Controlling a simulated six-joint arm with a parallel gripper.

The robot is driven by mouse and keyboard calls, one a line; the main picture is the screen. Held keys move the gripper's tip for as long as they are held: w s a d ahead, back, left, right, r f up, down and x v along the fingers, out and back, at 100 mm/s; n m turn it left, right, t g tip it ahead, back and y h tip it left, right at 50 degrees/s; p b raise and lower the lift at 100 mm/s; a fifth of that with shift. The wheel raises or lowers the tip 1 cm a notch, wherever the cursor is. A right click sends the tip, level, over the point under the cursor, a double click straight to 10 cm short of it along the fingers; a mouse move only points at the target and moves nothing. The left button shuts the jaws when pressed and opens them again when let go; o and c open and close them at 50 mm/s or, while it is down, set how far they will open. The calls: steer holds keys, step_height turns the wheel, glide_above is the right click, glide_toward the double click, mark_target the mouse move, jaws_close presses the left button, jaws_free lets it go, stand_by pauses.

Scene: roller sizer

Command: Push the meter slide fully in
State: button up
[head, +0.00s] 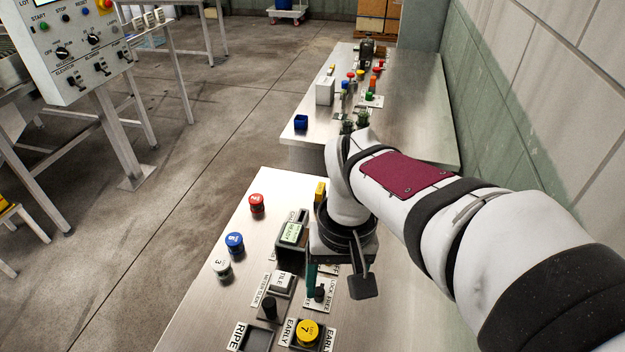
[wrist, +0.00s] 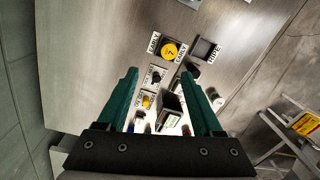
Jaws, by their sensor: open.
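The meter slide's label (head: 265,288) lies on the near bench, beside a grey block marked TILE (head: 282,283) and a black upright knob (head: 268,308). A dark knob, seemingly the same one, shows in the wrist view (wrist: 193,70), near the right fingertip. The lock knob (head: 320,292) stands on a LOCK/FREE plate; it also shows in the wrist view (wrist: 157,78). My gripper (wrist: 160,75) is open and empty, its teal fingers pointing down over the panel. In the head view my gripper (head: 314,284) is partly hidden. How far in the slide sits I cannot tell.
A yellow puck 7 (head: 309,331) sits on the EARLY pad; the RIPE pad (head: 250,339) is empty. Red (head: 257,204), blue (head: 235,242) and white (head: 222,268) pucks stand along the left edge. The READY display (head: 292,233) rises beside my gripper.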

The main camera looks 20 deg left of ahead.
mark_target(269, 302)
steer(key=w+a+f+n, duration=0.2)
steer(key=a+n, duration=0.1)
steer(key=a, duration=0.4)
steer(key=w+a+f+n, duration=0.1)
steer(key=a+f+n, duration=0.2)
steer(key=a, duration=0.3)
steer(key=f, duration=1.5)
steer(key=shift+w+a+f, duration=0.2)
steer(key=shift+a, duration=0.1)
steer(key=shift+c, duration=0.3)
jaws_close()
